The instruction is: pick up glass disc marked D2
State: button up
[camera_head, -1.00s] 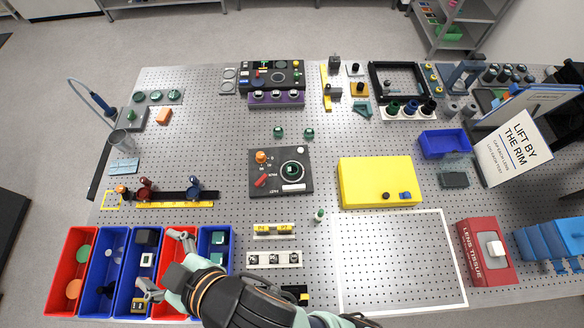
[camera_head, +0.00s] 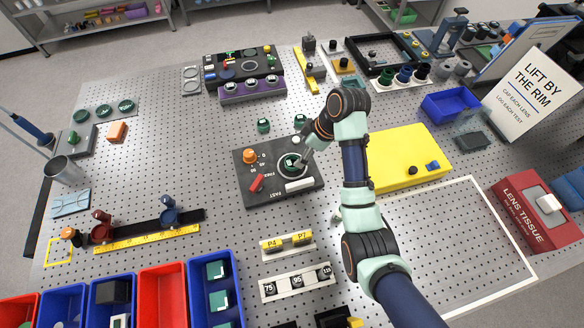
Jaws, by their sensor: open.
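My gripper (camera_head: 299,160) is over the round holder on the black control box (camera_head: 268,193), at the box's upper right. A dark green disc with a pale label (camera_head: 290,165) sits in that holder, and the fingers are at its right side. The jaws are open; whether they touch the disc cannot be told. Its marking is too small to read, so I cannot tell if it is D2. Several similar green discs (camera_head: 103,110) lie in a row at the upper left, also unreadable.
The box carries an orange knob (camera_head: 250,156) and a red switch (camera_head: 257,184). Two small green-topped pieces (camera_head: 263,125) stand just behind it. A yellow case (camera_head: 408,160) is right of my arm. Coloured bins (camera_head: 163,290) line the front left.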

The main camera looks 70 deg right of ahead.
aim_at(293, 162)
jog(key=b+x, duration=0.1)
jog(key=x, duration=0.6)
jog(key=shift+w+d+f, duration=0.1)
jog(key=shift+w+f, duration=0.1)
jog(key=shift+f, duration=0.1)
jog(key=c, duration=1.2)
